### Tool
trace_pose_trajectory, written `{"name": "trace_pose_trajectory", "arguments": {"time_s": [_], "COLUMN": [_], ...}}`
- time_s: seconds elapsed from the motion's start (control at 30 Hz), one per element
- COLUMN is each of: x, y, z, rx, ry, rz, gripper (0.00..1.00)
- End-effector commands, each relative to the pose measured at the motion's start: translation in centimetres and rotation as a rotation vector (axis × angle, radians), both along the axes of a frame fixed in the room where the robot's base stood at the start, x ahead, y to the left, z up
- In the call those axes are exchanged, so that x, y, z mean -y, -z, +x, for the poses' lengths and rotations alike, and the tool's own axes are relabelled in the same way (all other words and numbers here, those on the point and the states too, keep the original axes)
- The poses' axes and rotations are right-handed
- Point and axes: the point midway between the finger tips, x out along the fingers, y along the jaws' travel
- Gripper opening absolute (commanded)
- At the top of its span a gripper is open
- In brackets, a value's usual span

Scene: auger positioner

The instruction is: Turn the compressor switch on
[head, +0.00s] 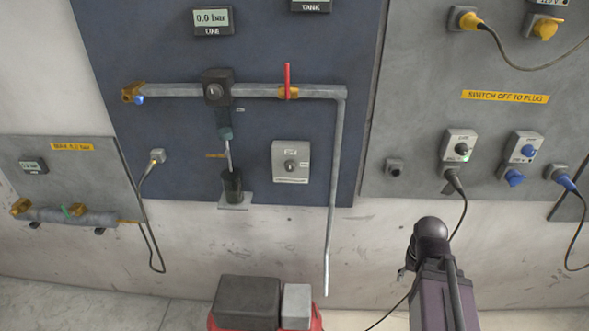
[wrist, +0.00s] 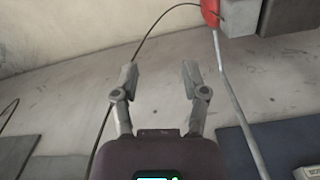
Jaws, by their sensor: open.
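A light grey switch box (head: 291,161) with a dark round knob is on the blue panel, below the horizontal pipe. A small label above its knob seems to read OFF. I cannot tell for sure that this is the compressor switch. The red compressor (head: 320,318), with grey boxes on top, stands at the bottom of the head view; its red part also shows at the top of the wrist view (wrist: 210,12). My gripper (wrist: 159,72) is open, with nothing between its fingers. In the head view my arm is right of the switch box, and the fingers are mostly hidden.
A pipe with a red-handled valve (head: 287,80) runs across the blue panel and drops at the right (head: 335,200). Grey socket switches (head: 460,146) with plugs and cables hang on the right panel. A cable (wrist: 170,12) crosses the wrist view beyond my fingers.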

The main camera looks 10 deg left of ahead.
Motion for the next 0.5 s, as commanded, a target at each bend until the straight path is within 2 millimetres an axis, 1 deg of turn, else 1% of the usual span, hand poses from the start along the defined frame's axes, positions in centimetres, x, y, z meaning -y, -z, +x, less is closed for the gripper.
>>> {"name": "trace_pose_trajectory", "arguments": {"time_s": [0.23, 0.27, 0.3, 0.33, 0.5], "x": [0.00, 0.00, -0.01, -0.02, -0.19], "y": [0.00, 0.00, 0.01, 0.02, 0.27], "z": [0.00, 0.00, 0.01, 0.04, 0.71], "rx": [0.000, 0.000, 0.001, 0.002, 0.028], "ry": [0.000, 0.000, -0.001, -0.003, -0.052], "rz": [0.000, 0.000, -0.001, -0.002, -0.038], "gripper": [0.57, 0.66, 0.78, 0.82, 0.82]}}
